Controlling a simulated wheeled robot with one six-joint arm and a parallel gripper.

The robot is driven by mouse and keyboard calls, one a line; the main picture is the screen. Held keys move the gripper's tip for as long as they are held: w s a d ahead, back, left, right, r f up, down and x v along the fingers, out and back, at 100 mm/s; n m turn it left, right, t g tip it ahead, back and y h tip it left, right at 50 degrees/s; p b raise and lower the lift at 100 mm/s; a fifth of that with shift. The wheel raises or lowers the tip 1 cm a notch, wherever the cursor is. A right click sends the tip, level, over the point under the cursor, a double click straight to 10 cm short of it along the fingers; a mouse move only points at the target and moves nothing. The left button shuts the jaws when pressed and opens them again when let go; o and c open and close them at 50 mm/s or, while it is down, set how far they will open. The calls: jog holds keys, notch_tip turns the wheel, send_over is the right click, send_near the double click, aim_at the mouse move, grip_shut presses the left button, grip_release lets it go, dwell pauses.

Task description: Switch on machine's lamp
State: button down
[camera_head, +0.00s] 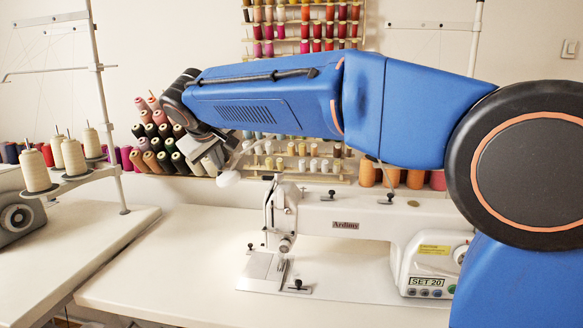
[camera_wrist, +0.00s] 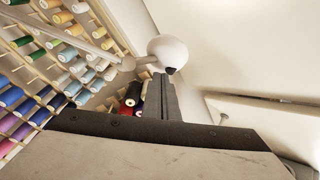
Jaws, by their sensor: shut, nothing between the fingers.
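The sewing machine (camera_head: 345,215) stands on the white table with its needle head at the left end. A small white lamp head (camera_head: 229,178) hangs on a thin arm above and left of the needle head. In the wrist view the lamp's rounded white head (camera_wrist: 168,50) is just beyond the fingertips, with its arm running to the left. My gripper (camera_head: 222,152) is beside the lamp, at the end of my blue arm. In the wrist view my gripper's dark fingers (camera_wrist: 160,84) are together and empty, pointing at the lamp's underside. I cannot tell whether they touch it. No lit lamp glow is visible.
A wall rack of thread spools (camera_head: 304,30) is behind my arm. Cone spools (camera_head: 158,140) stand behind the lamp. A thread stand pole (camera_head: 105,110) and another table (camera_head: 90,240) are at left. The front of the machine's table (camera_head: 180,290) is clear.

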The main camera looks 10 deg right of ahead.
notch_tip(320, 180, up, 6)
dwell(0.7)
